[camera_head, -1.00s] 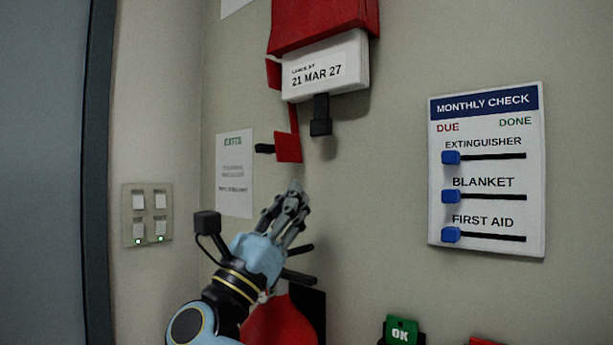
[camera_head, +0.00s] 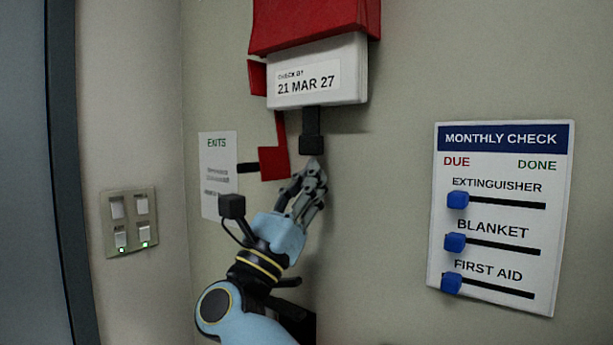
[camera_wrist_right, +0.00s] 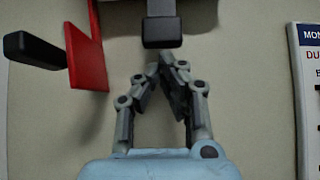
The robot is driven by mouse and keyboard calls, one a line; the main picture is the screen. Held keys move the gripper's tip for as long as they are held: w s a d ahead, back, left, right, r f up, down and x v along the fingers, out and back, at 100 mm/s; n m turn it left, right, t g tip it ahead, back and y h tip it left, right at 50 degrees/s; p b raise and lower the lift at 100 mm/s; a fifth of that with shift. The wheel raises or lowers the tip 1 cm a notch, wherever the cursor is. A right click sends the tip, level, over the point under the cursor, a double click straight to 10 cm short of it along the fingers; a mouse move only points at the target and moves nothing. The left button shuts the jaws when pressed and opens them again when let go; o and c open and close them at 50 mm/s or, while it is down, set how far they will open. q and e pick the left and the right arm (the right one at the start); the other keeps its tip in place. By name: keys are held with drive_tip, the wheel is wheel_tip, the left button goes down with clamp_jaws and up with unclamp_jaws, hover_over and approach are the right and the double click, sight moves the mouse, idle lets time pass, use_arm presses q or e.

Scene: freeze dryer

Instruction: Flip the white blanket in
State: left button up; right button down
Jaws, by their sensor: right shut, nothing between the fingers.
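The white blanket block (camera_head: 350,80) sticks out below a red housing (camera_head: 315,22) on the wall and bears a label reading "CHECK BY 21 MAR 27". A black tab (camera_head: 312,132) hangs from its underside; the tab also shows at the top of the right wrist view (camera_wrist_right: 162,28). My right gripper (camera_head: 314,168) points up with its fingertips together and empty, just below the tab's lower end. In the wrist view the fingertips (camera_wrist_right: 163,62) are close under the tab; whether they touch it I cannot tell. My left gripper is not in view.
A red flap (camera_head: 273,163) with a black handle (camera_head: 247,168) hangs left of the tab. A monthly check board (camera_head: 500,215) with blue sliders, all at the left, is on the right wall. Switches (camera_head: 130,220) sit at left. The wall between tab and board is clear.

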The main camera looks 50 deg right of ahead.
sight(308, 110)
use_arm(q)
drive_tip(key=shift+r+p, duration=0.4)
drive_tip(key=shift+p, duration=0.05)
use_arm(e)
wheel_tip(308, 110, up, 11)
drive_tip(key=shift+f, duration=0.1)
